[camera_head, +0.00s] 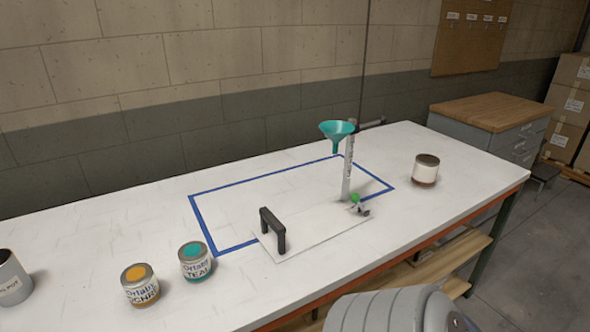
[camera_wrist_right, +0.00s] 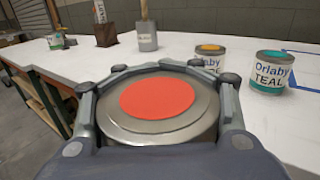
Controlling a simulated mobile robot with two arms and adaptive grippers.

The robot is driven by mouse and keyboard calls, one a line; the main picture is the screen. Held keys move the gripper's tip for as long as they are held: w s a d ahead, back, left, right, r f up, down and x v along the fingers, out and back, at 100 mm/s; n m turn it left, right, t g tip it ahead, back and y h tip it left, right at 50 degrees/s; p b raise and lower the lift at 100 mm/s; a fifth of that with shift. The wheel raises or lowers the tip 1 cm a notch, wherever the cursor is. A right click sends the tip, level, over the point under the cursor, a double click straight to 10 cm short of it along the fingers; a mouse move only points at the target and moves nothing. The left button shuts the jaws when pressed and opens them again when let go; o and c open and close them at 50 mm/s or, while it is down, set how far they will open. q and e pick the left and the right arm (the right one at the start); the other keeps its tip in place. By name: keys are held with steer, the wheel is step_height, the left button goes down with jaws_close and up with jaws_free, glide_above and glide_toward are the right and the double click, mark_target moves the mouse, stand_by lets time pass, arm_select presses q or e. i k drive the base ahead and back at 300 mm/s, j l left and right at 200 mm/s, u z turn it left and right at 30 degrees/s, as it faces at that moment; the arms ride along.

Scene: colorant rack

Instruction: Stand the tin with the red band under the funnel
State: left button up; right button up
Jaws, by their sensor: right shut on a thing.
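In the right wrist view my right gripper (camera_wrist_right: 158,68) is shut around a metal tin (camera_wrist_right: 205,112) with a red disc on its lid. The tin's side, and any band on it, is hidden. The head view shows neither this tin nor that gripper. In the head view a teal funnel (camera_head: 337,129) is held on an upright post (camera_head: 348,165) above the white table, within a blue tape outline (camera_head: 203,222). The space below the funnel's spout looks empty. My left gripper is in neither view.
Teal (camera_head: 195,262) and orange-topped (camera_head: 139,286) tins stand at the front left, near a grey pot (camera_head: 12,278). A brown-topped tin (camera_head: 425,171) stands right of the post. A white plate (camera_head: 315,232) with a black handle (camera_head: 273,231) lies in front of the funnel.

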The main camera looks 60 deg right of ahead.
mark_target(330, 216)
steer(key=l+z, duration=0.1)
steer(key=z, duration=1)
steer(key=i+l+z, duration=0.2)
steer(key=i, duration=0.3)
steer(key=l, duration=0.1)
